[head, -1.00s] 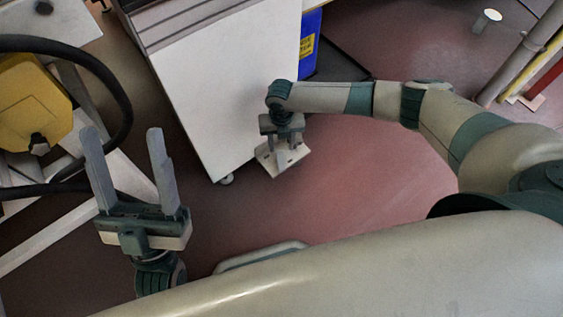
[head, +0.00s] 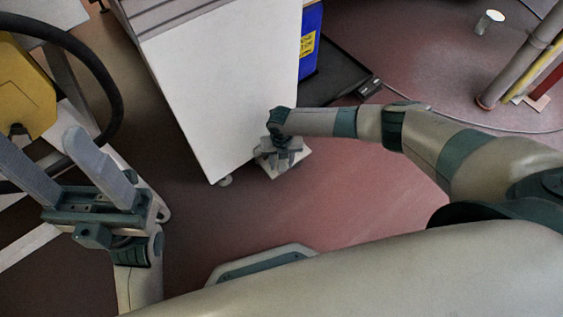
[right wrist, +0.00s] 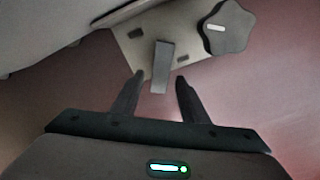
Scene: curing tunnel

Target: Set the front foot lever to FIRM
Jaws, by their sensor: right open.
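In the right wrist view a grey flat lever (right wrist: 163,62) stands out from a pale plate (right wrist: 135,47) with dark slots. My right gripper (right wrist: 159,76) is open, and the lever's near end shows between its two fingertips. I see no contact, and the depth between them is hard to judge. In the head view my right gripper (head: 279,156) is low over the pale plate (head: 296,162) at the foot of the white cabinet (head: 230,85), and it hides the lever. No FIRM marking is readable. My left gripper (head: 38,150) is open and empty at the left.
A dark lobed knob (right wrist: 229,27) with a white mark sits at the plate's right corner. A yellow unit (head: 25,90) and a black hose (head: 105,75) are near my left gripper. A blue container (head: 311,40) stands behind the cabinet. Red floor is clear below the plate.

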